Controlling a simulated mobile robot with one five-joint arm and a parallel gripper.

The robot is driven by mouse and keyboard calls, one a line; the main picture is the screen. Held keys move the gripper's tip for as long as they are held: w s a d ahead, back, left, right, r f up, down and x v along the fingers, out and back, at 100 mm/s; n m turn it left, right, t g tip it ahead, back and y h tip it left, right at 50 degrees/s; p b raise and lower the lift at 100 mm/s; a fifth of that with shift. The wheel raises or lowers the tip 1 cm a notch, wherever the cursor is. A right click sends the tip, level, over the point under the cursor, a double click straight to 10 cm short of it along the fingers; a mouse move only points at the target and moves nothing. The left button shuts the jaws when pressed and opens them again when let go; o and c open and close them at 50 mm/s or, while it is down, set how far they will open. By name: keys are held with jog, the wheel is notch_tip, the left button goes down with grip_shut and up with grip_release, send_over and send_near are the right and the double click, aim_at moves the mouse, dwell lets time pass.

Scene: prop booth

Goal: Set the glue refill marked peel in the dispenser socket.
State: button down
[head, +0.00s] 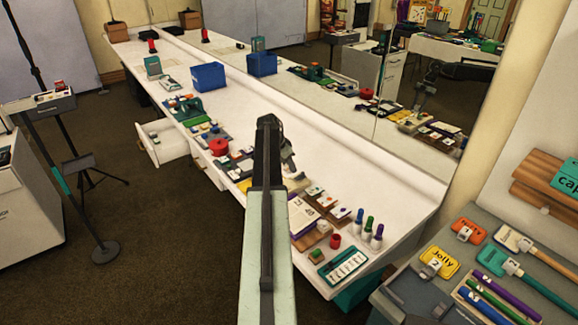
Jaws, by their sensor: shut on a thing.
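My arm reaches over the long white counter (405,215), and my gripper (290,172) is at its far end, low over the counter's middle. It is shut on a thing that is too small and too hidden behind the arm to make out. Upright tubes with purple, green and blue tops (368,228) stand near the counter's right end, to the right of my gripper. I cannot read any peel mark, and I cannot tell which thing is the dispenser socket.
A mirror (350,110) runs along the counter's back. Small cards and blocks (318,205) lie just right of my gripper; a red round thing (218,147) lies left. A blue bin (208,77) stands farther off. A drawer (165,143) hangs open in front.

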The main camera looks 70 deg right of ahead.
aim_at(292, 183)
jog(key=shift+s+d+f+b, duration=0.1)
jog(key=shift+f+b, duration=3.3)
jog(key=shift+f, duration=0.05)
jog(key=c, duration=0.8)
grip_release()
jog(key=shift+r, duration=0.15)
jog(key=p+v, duration=0.7)
jog(key=v, duration=0.1)
jog(key=shift+p, duration=0.3)
